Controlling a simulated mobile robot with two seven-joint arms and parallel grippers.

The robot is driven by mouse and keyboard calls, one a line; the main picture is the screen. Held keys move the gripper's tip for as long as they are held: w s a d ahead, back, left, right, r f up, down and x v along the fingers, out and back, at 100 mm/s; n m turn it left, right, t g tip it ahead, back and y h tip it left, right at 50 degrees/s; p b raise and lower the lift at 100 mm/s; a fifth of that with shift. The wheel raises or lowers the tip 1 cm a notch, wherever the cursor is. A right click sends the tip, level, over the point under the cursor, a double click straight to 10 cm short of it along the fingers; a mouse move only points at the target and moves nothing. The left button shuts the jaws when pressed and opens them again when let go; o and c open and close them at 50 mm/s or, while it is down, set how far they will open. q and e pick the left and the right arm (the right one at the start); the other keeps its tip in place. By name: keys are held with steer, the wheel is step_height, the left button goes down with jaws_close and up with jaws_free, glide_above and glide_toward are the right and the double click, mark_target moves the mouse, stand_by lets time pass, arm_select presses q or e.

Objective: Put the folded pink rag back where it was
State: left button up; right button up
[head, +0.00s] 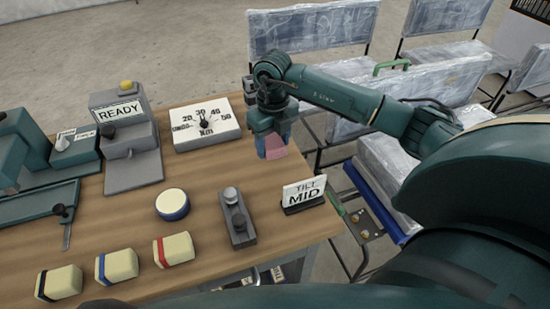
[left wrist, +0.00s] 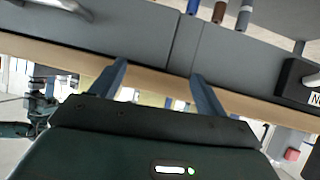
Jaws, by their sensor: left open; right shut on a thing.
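The folded pink rag (head: 274,146) shows as a small pink patch below my right gripper (head: 268,136), near the table's far right edge. The right gripper points down and is shut on the rag, and its fingers hide part of it. I cannot tell whether the rag touches the table (head: 200,237). In the left wrist view my left gripper (left wrist: 158,80) is open, with its two fingers apart and nothing between them. The left gripper does not show in the head view.
The dial gauge (head: 207,126) stands left of the right gripper. The TILT MID sign (head: 304,194), a grey lever block (head: 237,218) and a round blue-rimmed pad (head: 172,204) stand nearer. Plastic-wrapped chairs (head: 310,28) stand beyond the table. Bare wood lies between gauge and sign.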

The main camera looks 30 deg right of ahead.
mark_target(273, 167)
step_height(273, 167, down, 6)
steer(key=shift+r, duration=0.2)
steer(key=shift+f, duration=0.2)
steer(key=o, duration=1.3)
steer(key=shift+r, duration=0.1)
